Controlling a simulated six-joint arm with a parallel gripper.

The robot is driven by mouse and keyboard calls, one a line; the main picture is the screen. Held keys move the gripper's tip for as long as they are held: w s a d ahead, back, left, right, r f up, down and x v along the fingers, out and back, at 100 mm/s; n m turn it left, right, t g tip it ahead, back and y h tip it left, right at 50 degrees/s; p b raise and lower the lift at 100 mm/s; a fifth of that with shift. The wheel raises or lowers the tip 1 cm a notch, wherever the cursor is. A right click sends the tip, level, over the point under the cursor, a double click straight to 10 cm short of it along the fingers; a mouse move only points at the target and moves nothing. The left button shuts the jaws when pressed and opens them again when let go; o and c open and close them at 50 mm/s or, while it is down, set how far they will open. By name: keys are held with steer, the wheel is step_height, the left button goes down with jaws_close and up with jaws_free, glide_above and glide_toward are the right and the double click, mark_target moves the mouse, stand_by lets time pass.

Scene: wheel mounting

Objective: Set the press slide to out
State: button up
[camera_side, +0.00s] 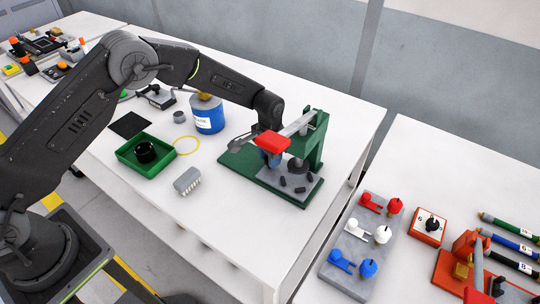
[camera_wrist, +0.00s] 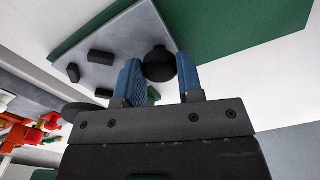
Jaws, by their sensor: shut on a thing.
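The green press (camera_side: 316,145) stands near the right end of the white table, with a lever that ends in a red handle (camera_side: 272,144). Its grey slide plate (camera_side: 291,186) lies low on the green base and carries several black blocks. In the wrist view, the slide plate (camera_wrist: 118,62) shows at upper left with a round black knob (camera_wrist: 159,64) near its edge. My gripper (camera_wrist: 160,72) has its blue fingers on either side of this knob, shut on it. In the side view, my gripper (camera_side: 269,160) is low beside the plate, partly behind the red handle, and the knob is hidden.
Left of the press are a blue can (camera_side: 206,114), a yellow ring (camera_side: 186,146), a green tray (camera_side: 128,155) holding a black part, and a grey block (camera_side: 187,181). A second table at right holds a grey board (camera_side: 350,250) with coloured parts.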

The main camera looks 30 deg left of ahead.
steer(key=a, duration=1.4)
steer(key=shift+a, duration=0.35)
jaws_close()
steer(key=o, duration=0.8)
jaws_free()
steer(key=shift+c, duration=0.2)
steer(key=o, duration=0.3)
steer(key=shift+d, duration=0.1)
steer(key=shift+o, duration=0.2)
step_height(320, 180, up, 14)
steer(key=shift+f, duration=0.1)
